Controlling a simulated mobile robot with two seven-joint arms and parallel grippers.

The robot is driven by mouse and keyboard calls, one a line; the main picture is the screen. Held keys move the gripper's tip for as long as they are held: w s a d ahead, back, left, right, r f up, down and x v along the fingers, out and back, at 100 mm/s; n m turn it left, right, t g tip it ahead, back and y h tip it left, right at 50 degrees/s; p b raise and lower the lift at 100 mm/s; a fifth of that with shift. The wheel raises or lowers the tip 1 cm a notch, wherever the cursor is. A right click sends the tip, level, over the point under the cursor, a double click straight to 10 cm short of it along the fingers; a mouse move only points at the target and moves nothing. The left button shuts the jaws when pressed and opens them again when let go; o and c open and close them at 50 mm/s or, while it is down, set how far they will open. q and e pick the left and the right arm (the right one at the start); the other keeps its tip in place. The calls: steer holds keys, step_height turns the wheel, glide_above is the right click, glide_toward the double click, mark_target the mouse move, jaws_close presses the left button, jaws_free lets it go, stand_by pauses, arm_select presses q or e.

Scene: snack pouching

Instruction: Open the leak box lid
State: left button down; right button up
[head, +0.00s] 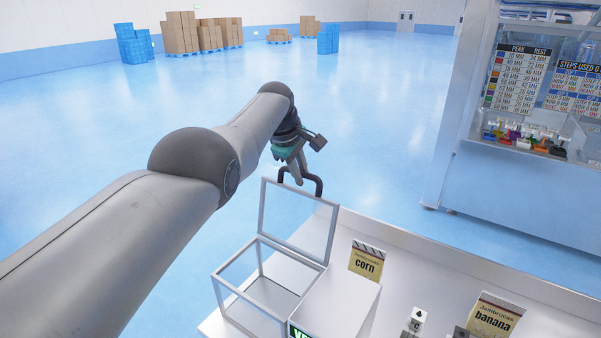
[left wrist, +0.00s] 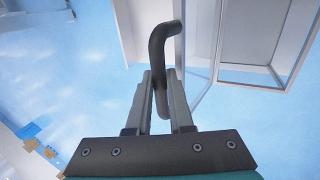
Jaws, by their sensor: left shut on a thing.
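The leak box (head: 225,291) is a clear box with a white frame on the table, and its top is uncovered. Its lid (head: 299,222) stands raised, close to upright, at the far side of the box. A dark bent handle (head: 316,184) sits at the lid's top edge. My left gripper (head: 299,177) is shut on this handle. In the left wrist view the handle (left wrist: 158,45) passes between the two fingers, and the lid's frame (left wrist: 199,92) is to the right. My right gripper is not in view.
A white unit (head: 337,306) adjoins the box on its right. A corn pouch (head: 366,264) and a banana pouch (head: 493,318) stand on the white table (head: 430,262). A machine with charts (head: 520,190) stands at the right. Open blue floor lies beyond the table.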

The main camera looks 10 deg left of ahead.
arm_select(q)
steer(key=shift+s+f, duration=0.2)
steer(key=shift+f, duration=0.25)
steer(key=c, duration=0.8)
jaws_free()
steer(key=shift+r, duration=0.15)
